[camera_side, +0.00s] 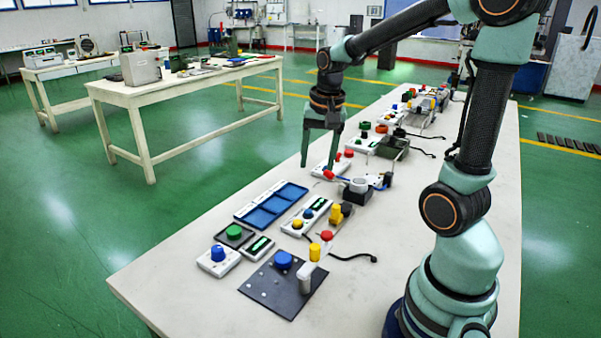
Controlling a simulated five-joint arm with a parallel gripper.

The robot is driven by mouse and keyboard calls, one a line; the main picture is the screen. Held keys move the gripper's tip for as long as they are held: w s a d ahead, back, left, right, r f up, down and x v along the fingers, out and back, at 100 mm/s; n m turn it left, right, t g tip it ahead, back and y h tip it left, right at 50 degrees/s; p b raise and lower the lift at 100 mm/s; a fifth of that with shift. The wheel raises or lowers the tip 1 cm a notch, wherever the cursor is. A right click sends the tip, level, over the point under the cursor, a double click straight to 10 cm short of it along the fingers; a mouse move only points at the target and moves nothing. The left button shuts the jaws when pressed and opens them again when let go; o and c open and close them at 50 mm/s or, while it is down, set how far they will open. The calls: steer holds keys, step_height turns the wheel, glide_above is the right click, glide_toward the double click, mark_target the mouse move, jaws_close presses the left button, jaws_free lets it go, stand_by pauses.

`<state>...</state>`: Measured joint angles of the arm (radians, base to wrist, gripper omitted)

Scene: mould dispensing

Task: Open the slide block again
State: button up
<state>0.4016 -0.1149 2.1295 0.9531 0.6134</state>
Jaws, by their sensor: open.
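My gripper (318,166) points down over the middle of the long white table, its two green fingers apart with nothing visible between them. Below and just right of its fingers is a small white unit with a dark knob, and a red-tipped piece (328,174) lies at its near edge. A dark block with a white ring (357,187) stands to the right, beside a small blue part (376,180). I cannot tell for certain which part is the slide block, nor whether it is open or shut. Whether the fingertips touch anything is unclear.
Nearer are a blue compartment tray (246,216), a white control box (297,231), a yellow-topped block (335,214) and a dark plate (290,301) bearing a pale post. A black cable (350,257) lies loose. More units line the table behind.

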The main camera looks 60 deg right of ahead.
mark_target(336, 206)
steer(key=s+d+f+m+g, duration=0.1)
steer(key=d+f+m+g, duration=0.1)
steer(key=d+f+m, duration=0.55)
steer(key=shift+n+y, duration=0.4)
steer(key=shift+n, duration=0.15)
steer(key=f, duration=0.7)
steer(key=d+f, duration=0.1)
steer(key=f, duration=0.2)
steer(key=shift+f, duration=0.15)
steer(key=shift+c, duration=0.3)
jaws_close()
